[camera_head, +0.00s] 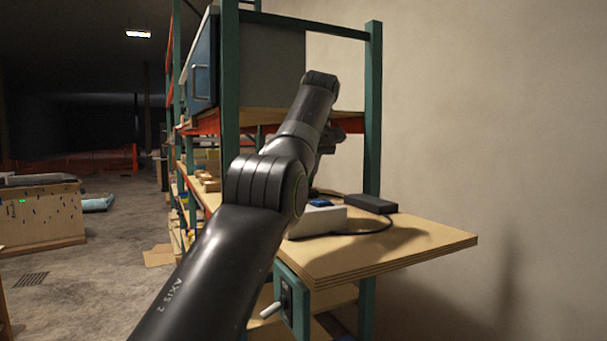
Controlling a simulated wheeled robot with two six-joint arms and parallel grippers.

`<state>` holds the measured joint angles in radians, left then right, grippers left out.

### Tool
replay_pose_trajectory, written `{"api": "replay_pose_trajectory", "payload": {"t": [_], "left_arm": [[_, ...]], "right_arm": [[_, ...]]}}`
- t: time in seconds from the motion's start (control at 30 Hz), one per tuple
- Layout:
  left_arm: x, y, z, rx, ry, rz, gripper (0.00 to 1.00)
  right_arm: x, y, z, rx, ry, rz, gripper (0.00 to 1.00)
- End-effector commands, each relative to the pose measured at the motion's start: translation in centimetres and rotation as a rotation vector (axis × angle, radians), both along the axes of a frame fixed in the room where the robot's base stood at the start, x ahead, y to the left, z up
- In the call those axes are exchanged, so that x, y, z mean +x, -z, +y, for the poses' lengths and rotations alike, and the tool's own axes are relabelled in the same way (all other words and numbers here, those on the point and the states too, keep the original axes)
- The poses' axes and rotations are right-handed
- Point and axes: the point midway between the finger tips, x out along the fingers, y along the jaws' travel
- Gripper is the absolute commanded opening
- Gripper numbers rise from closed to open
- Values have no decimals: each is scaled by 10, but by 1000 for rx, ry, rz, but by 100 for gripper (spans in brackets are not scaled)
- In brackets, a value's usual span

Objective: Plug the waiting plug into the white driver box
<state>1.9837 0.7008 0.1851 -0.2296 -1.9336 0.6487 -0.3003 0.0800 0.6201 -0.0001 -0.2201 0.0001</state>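A white box (320,220), which looks like the driver box, sits on the wooden shelf board. It is partly hidden behind my arm, and its socket cannot be made out. A small blue piece (321,203) shows at its top. A black block (371,203) lies behind it to the right, with a dark cable looping across the board. I cannot pick out the plug. One of my arms rises from the lower left and bends over the shelf. My other gripper is out of the picture.
The wooden board (430,241) juts out to the right and is bare there. Green rack posts (372,110) and an upper shelf with a grey cabinet (270,60) stand around it. A switch box with a lever (290,300) hangs below the board's front.

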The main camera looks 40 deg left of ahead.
Motion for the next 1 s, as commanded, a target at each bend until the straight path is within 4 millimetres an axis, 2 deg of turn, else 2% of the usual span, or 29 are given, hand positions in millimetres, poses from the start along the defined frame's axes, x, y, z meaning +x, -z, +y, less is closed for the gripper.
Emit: {"api": "replay_pose_trajectory", "payload": {"t": [0.5,1.0], "left_arm": [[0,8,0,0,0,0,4],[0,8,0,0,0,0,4]], "right_arm": [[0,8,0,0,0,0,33],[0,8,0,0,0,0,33]]}}
